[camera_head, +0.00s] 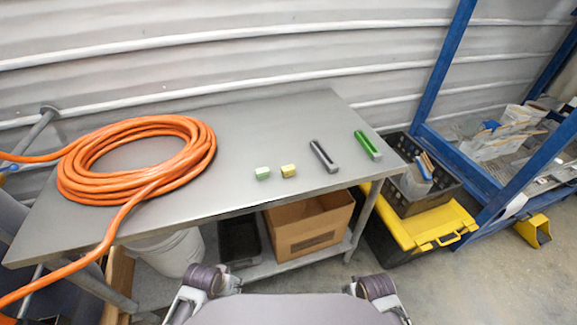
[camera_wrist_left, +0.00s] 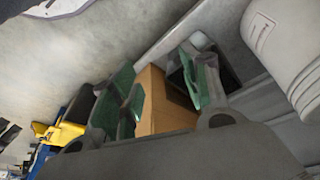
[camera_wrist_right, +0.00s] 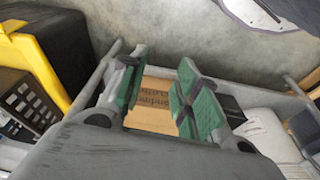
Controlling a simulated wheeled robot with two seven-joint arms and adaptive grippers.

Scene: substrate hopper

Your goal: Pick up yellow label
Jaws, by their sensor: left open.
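A small yellow block (camera_head: 289,170), the one yellow piece on the grey table, lies near the front edge in the head view. It is probably the yellow label; no writing can be read on it. A pale green block (camera_head: 262,173) lies just left of it, slightly apart. My left gripper (camera_wrist_left: 158,85) is open and empty in its wrist view, below the tabletop level, facing a cardboard box. My right gripper (camera_wrist_right: 160,85) is also open and empty, facing the box. Neither gripper is near the yellow block, which shows in neither wrist view.
A coiled orange hose (camera_head: 135,160) covers the left of the table (camera_head: 240,125). A dark grey bar (camera_head: 324,156) and a green bar (camera_head: 367,145) lie right of the blocks. The cardboard box (camera_head: 308,225) sits on the lower shelf. A yellow-lidded case (camera_head: 425,228) stands right.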

